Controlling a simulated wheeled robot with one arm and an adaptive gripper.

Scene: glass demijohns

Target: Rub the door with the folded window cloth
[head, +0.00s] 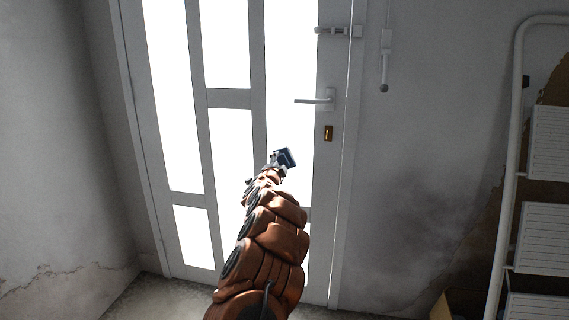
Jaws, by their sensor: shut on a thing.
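The door (230,98) is white-framed with several bright glass panes and stands closed ahead of me. It has a lever handle (316,100), a bolt near the top and a small brass lock plate (328,133). My gripper (279,162) is at the end of my outstretched brown arm, in front of the right-hand pane. It is shut on a small dark blue folded cloth (287,157). I cannot tell from this view whether the cloth touches the door. My arm hides part of the door's lower right.
A white step ladder (536,235) leans at the right against the stained wall (420,190). A white fitting (386,60) hangs on the wall right of the door. A yellowish object (441,306) shows at the lower right. The floor (150,296) at the lower left looks clear.

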